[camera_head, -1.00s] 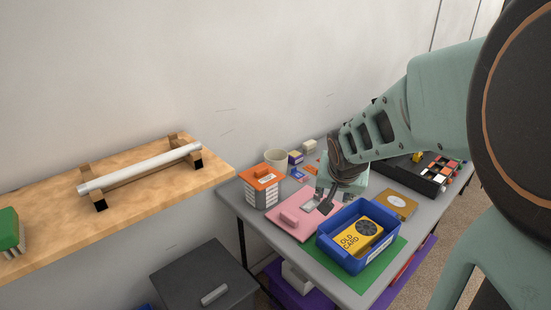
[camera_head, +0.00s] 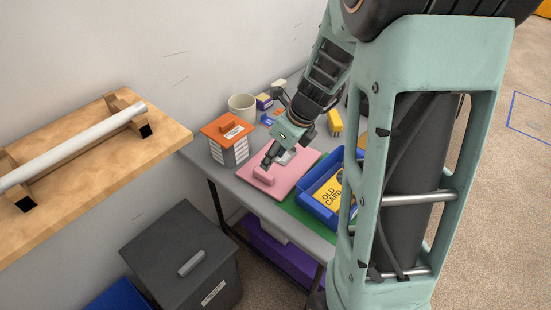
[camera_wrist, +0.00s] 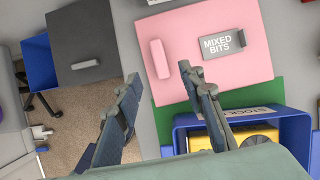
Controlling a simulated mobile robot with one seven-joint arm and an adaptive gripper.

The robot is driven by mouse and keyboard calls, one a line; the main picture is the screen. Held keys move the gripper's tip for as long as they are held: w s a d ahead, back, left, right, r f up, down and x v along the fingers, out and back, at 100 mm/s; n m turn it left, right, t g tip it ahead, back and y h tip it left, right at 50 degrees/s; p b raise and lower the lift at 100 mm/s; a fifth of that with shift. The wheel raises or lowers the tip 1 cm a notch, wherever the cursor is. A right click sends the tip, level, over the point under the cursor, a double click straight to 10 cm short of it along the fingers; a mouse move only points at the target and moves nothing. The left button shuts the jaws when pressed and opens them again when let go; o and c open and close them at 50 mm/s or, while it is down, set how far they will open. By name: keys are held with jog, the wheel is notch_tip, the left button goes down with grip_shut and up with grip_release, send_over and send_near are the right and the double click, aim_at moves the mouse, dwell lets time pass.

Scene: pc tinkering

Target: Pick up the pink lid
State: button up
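The pink lid (camera_head: 283,189) lies flat on the grey table, with a raised pink bar handle (camera_head: 263,175) near its left side. In the wrist view the lid (camera_wrist: 201,27) shows its handle (camera_wrist: 160,59) and a grey "MIXED BITS" label (camera_wrist: 223,43). My gripper (camera_head: 268,162) is over the lid, close to the handle. In the wrist view my gripper (camera_wrist: 159,74) has its two fingers wide apart and nothing between them; the handle appears just beyond the gap between the tips. I cannot tell the exact height above it.
A blue bin (camera_head: 318,208) with a yellow "OLD CARD" box (camera_head: 330,190) stands right of the lid on a green mat (camera_wrist: 262,93). An orange-lidded container (camera_head: 229,150) and a cup (camera_head: 242,107) stand behind. A dark lidded bin (camera_head: 165,243) is on the floor.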

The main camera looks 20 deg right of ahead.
aim_at(264, 173)
jog(key=b+x, duration=0.2)
jog(key=x, duration=0.7)
jog(key=shift+s+b, duration=0.1)
jog(key=shift+b, duration=0.25)
jog(key=shift+c, duration=0.6)
grip_shut()
